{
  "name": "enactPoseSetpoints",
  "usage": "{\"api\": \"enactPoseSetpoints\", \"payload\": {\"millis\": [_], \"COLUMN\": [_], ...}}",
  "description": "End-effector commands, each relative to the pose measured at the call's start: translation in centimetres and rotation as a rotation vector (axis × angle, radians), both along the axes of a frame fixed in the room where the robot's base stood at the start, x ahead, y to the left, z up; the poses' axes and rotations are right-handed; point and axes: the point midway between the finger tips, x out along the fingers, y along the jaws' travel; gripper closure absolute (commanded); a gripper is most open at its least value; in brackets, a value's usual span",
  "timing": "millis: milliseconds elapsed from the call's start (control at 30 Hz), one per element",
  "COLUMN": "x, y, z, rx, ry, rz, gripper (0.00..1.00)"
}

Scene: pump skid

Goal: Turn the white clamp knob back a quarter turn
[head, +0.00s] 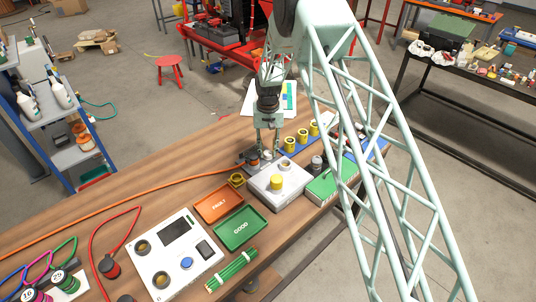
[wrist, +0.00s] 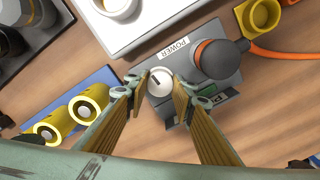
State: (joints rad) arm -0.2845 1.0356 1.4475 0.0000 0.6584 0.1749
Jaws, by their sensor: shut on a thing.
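The white clamp knob (wrist: 160,81) sits on a grey block with a label reading POWER (wrist: 173,48). A short dark mark shows on the knob's top, running at a slant. My gripper (wrist: 160,87) has one finger on each side of the knob and is shut on it. In the head view my gripper (head: 267,151) points down at the grey block at the far side of the bench; the knob is too small there to make out well. A dark round plug with an orange ring (wrist: 219,58) stands on the same block, close to my right finger.
An orange cable (wrist: 285,54) runs from the plug across the bench. The orange FAULT tray (head: 219,205) and green GOOD tray (head: 240,228) lie nearer.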

Motion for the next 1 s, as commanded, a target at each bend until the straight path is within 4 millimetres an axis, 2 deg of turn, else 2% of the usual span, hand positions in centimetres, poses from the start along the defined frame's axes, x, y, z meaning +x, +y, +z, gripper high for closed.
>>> {"api": "enactPoseSetpoints", "payload": {"millis": [600,1000], "x": [0.03,0.01], "y": [0.01,0.00], "z": [-0.10,-0.01], "rx": [0.000,0.000], "ry": [-0.001,0.000], "rz": [0.474,0.663], "gripper": [0.87,0.87]}}
